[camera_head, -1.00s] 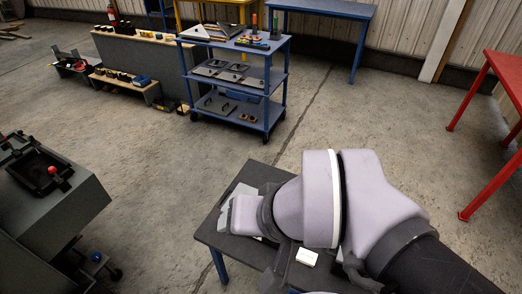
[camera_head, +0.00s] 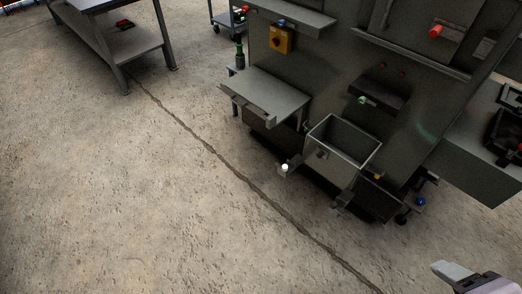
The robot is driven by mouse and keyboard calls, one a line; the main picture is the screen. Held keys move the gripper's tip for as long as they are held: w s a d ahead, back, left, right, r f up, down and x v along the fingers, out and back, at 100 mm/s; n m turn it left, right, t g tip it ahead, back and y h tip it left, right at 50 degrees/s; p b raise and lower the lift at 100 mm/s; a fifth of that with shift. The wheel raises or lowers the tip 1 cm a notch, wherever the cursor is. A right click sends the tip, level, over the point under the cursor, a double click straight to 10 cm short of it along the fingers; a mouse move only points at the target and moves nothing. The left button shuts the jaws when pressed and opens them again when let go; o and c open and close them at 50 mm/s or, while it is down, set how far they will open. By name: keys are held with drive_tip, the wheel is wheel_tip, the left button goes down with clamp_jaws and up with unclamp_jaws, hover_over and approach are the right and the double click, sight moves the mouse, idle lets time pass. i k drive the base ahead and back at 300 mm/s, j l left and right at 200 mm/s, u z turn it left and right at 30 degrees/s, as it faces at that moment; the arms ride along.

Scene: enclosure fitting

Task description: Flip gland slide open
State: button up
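A grey metal enclosure (camera_head: 325,65) stands in the upper right of the head view, with several fittings on its front. I cannot tell which fitting is the gland slide. A small part with a white knob (camera_head: 285,168) sticks out low at the front, and a green knob (camera_head: 362,99) sits below a dark slot. A red knob (camera_head: 436,31) is on the upper panel. The end of my arm, seemingly my gripper (camera_head: 455,272), shows at the bottom right corner, apart from the enclosure. Its fingers are not clear, and I see nothing held.
An open grey bin (camera_head: 343,143) and a flat grey shelf (camera_head: 272,94) jut from the enclosure front. A grey workbench (camera_head: 125,42) stands at upper left. The concrete floor (camera_head: 130,200) is clear at left and front.

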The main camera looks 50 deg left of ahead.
sight(321, 152)
drive_tip(key=u, duration=1.25)
drive_tip(key=i+u, duration=0.1)
drive_tip(key=i, duration=1.1)
